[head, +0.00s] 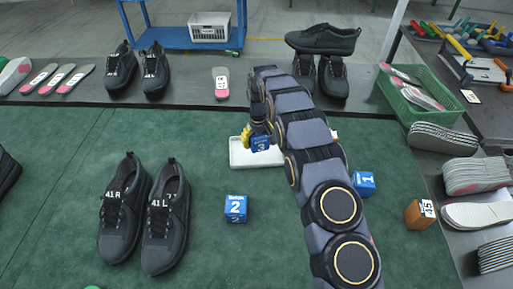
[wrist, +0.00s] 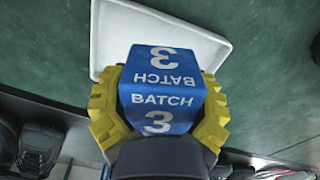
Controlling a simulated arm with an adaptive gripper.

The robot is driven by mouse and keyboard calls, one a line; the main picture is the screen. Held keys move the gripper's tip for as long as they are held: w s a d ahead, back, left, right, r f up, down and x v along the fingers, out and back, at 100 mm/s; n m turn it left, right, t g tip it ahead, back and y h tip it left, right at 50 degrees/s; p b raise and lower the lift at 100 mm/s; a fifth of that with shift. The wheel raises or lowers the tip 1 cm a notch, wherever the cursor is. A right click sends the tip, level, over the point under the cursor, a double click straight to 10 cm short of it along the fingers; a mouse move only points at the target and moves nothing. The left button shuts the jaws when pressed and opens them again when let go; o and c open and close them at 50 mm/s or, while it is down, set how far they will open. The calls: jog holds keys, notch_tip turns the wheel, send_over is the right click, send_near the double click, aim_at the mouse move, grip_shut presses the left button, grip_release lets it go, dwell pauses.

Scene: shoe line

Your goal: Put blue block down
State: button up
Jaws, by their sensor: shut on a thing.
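A blue block marked 3 (head: 261,144) is in my gripper (head: 254,141), above or at the white tray (head: 240,158) on the green mat. In the wrist view the same block (wrist: 160,95) shows "BATCH 3" and sits between the yellow fingers of my gripper (wrist: 159,108), which touch both its sides. The white tray (wrist: 112,40) lies beyond the block there. I cannot tell whether the block touches the tray. My arm hides the tray's right part in the head view. Blue block 2 (head: 236,209) and blue block 1 (head: 364,183) stand on the mat.
Black shoes marked 41 R (head: 122,215) and 41 L (head: 166,225) stand at the left on the mat. An orange-brown block marked 35 (head: 419,214) is at the right edge. A green basket (head: 415,92) and a stack of soles (head: 474,175) are further right.

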jog(key=shift+w+a+f, duration=0.2)
jog(key=shift+w+f, duration=0.45)
jog(key=shift+f, duration=0.15)
jog(key=shift+w+a+f, duration=0.15)
jog(key=shift+w+f, duration=0.5)
jog(key=shift+f, duration=0.1)
jog(key=shift+w+f, duration=0.1)
jog(key=shift+f, duration=1.5)
jog(key=shift+f, duration=0.1)
jog(key=o, duration=1.2)
jog(key=shift+f, duration=0.1)
